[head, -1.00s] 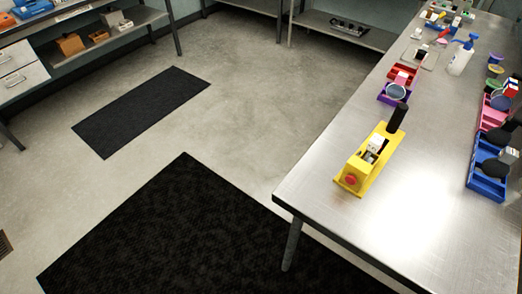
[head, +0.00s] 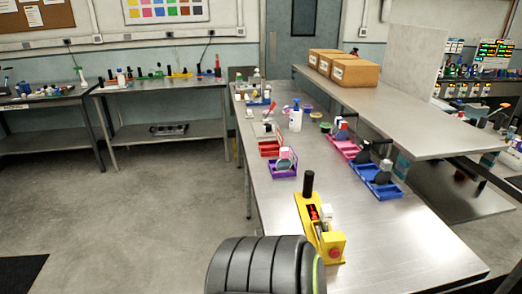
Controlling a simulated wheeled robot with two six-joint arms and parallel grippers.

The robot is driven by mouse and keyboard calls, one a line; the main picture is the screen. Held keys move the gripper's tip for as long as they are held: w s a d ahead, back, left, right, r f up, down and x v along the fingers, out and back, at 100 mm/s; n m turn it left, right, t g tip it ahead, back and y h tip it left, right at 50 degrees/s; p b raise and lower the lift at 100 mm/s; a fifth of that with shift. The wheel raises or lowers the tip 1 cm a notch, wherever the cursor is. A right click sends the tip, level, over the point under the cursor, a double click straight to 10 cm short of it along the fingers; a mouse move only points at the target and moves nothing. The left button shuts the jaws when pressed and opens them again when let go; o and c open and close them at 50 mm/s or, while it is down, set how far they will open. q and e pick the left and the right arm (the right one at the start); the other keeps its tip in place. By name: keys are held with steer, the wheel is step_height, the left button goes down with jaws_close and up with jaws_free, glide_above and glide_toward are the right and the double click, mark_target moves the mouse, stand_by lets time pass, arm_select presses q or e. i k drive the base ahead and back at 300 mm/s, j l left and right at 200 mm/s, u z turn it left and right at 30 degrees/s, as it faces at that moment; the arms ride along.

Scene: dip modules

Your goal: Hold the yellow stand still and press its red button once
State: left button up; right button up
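The yellow stand (head: 330,243) is upright on the steel table, near its front left edge. Its red button (head: 334,253) is on the face of the block at its near end and shows clearly. A black post (head: 308,184) rises from its far end. A white part and a small part with red lit marks sit in the middle. Neither of my grippers shows in the head view. A black ribbed arm link of mine covers the bottom centre, just left of the stand, and I cannot tell whether it touches it.
On the steel table (head: 400,248), a purple tray (head: 283,172), a red tray (head: 269,148), a pink tray (head: 344,148) and a blue tray (head: 383,190) stand beyond the yellow stand. A raised shelf (head: 440,130) with cardboard boxes is at the right. The table's near right part is clear.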

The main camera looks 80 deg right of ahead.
mark_target(334, 253)
steer(key=i+z, duration=0.45)
steer(key=i+j+z, duration=0.2)
steer(key=i+z, duration=0.4)
steer(key=z, duration=0.3)
steer(key=i+z, duration=0.15)
steer(key=z, duration=0.3)
steer(key=i+z, duration=0.15)
steer(key=z, duration=0.35)
steer(key=i+j+z, duration=0.15)
steer(key=z, duration=0.3)
steer(key=i+z, duration=0.15)
steer(key=z, duration=0.3)
steer(key=i+j+z, duration=0.15)
steer(key=z, duration=0.3)
steer(key=i+j+z, duration=0.15)
steer(key=z, duration=0.35)
steer(key=i+j+z, duration=0.1)
steer(key=j+z, duration=0.15)
steer(key=z, duration=0.2)
